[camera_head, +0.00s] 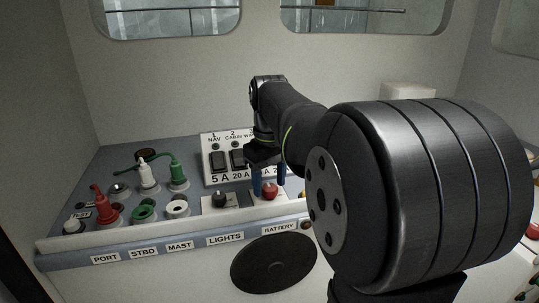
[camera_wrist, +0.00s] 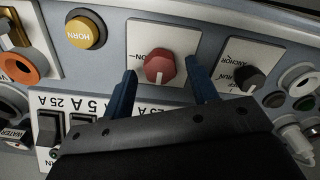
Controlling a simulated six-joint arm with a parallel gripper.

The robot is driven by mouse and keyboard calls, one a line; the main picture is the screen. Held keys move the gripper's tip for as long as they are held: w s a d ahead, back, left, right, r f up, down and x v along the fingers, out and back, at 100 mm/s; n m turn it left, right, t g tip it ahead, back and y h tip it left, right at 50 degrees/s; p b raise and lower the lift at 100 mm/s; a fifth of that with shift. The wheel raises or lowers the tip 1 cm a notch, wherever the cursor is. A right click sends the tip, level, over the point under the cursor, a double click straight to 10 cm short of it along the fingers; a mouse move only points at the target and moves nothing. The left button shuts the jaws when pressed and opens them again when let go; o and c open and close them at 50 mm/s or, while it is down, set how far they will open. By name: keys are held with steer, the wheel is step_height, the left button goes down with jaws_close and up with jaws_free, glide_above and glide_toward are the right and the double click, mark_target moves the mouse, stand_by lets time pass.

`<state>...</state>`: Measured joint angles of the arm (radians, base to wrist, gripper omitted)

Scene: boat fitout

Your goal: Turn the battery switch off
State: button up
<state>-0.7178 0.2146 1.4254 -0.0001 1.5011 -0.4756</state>
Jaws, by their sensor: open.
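The battery switch is a red knob (camera_head: 269,191) on a white plate, above the BATTERY label in the head view. The wrist view shows the red knob (camera_wrist: 160,68) from above, with a pale mark on its edge nearest my gripper. My gripper (camera_head: 268,182) reaches down at the knob with its blue fingers. In the wrist view my gripper (camera_wrist: 161,73) is open, one finger on each side of the knob, with visible gaps. I cannot tell how deep the fingertips are beside it. Part of the plate is hidden by the fingers.
A black knob (camera_head: 220,198) stands just left of the battery switch. The breaker panel (camera_head: 225,178) rises behind. Several plugs and sockets, including a red plug (camera_head: 104,206), fill the console's left. A round black disc (camera_head: 273,262) is in front.

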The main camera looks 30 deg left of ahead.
mark_target(270, 187)
step_height(270, 187, up, 17)
stand_by(0.4)
steer(key=shift+f, duration=0.2)
step_height(270, 187, down, 17)
steer(key=shift+f, duration=0.15)
stand_by(0.7)
